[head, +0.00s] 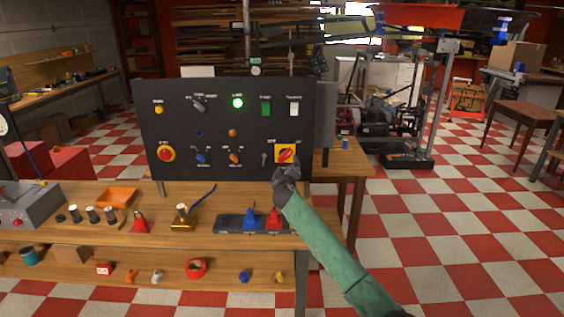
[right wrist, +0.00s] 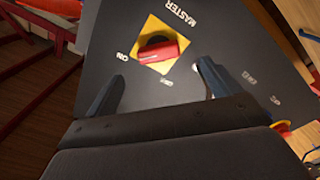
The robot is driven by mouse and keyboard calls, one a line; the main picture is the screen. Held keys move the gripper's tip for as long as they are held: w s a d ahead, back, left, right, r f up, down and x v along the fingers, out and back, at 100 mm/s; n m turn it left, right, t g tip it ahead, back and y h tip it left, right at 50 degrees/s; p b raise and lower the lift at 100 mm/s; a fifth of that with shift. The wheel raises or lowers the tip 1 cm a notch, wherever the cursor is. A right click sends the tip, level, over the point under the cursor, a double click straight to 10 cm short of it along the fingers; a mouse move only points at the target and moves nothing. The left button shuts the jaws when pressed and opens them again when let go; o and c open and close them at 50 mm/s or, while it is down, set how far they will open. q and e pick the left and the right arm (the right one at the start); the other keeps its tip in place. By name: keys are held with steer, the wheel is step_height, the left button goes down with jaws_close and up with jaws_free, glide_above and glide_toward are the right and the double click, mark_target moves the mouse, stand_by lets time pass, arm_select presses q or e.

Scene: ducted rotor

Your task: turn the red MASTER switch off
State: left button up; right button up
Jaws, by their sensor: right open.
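The red MASTER switch (head: 286,154) is a rotary handle on a yellow square plate at the lower right of the black control panel (head: 220,120). In the right wrist view the red handle (right wrist: 163,50) lies slanted across the yellow plate, between an ON mark and a second mark that is hard to read. My right gripper (head: 286,172) is just below the switch in the head view. In the right wrist view it is open (right wrist: 155,80), with its two fingers apart and the handle beyond them, not between them. My left gripper is not in view.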

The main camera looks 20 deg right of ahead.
mark_target(285, 157)
steer(key=p+x, duration=0.1)
steer(key=x, duration=0.1)
steer(key=p+x, duration=0.1)
steer(key=x, duration=0.2)
steer(key=shift+w+r, duration=0.25)
steer(key=shift+x, duration=0.85)
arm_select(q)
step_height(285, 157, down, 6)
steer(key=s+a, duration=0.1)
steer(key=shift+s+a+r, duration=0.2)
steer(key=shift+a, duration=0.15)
arm_select(e)
steer(key=shift+w+f, duration=0.1)
steer(key=shift+w, duration=0.05)
steer(key=c, duration=1)
